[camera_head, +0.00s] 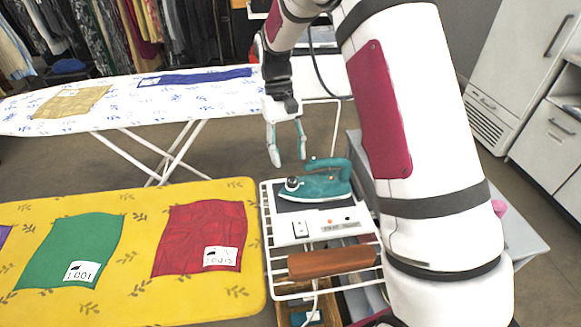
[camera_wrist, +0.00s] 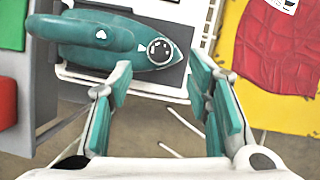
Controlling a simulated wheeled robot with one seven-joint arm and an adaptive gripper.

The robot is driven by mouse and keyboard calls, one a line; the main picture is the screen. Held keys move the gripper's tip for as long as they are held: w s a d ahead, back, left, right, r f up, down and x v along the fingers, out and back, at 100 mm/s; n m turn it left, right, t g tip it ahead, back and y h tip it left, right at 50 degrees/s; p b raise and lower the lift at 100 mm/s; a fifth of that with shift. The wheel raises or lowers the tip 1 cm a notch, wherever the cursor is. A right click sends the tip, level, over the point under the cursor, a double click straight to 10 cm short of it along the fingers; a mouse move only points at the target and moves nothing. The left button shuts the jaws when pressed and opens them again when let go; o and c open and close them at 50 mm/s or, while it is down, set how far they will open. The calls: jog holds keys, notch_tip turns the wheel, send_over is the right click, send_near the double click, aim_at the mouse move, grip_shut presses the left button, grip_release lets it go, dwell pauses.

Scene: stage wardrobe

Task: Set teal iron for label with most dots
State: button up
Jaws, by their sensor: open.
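The teal iron (camera_head: 322,184) rests on a dark plate on the white wire rack, beside the yellow ironing board. Its round dial (camera_head: 292,184) is at the left end and also shows in the wrist view (camera_wrist: 160,48); its setting is too small to read. My gripper (camera_head: 287,158) is open and empty, just above the iron's dial end. In the wrist view its fingers (camera_wrist: 160,65) stand apart on either side of the dial. A red cloth (camera_head: 185,255) and a green cloth (camera_head: 55,245) on the yellow board bear white labels (camera_head: 220,256) (camera_head: 82,271); their dots are unreadable.
The yellow board (camera_head: 155,307) lies left of the rack (camera_head: 267,235). A switch (camera_head: 300,229) and a brown wooden bar (camera_head: 325,261) are in front of the iron. A white patterned board (camera_head: 120,108) with tan and blue cloths stands behind. White cabinets (camera_head: 520,100) are at right.

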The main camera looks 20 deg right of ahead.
jog(key=v, duration=0.6)
jog(key=shift+r, duration=0.2)
jog(key=shift+w, duration=0.1)
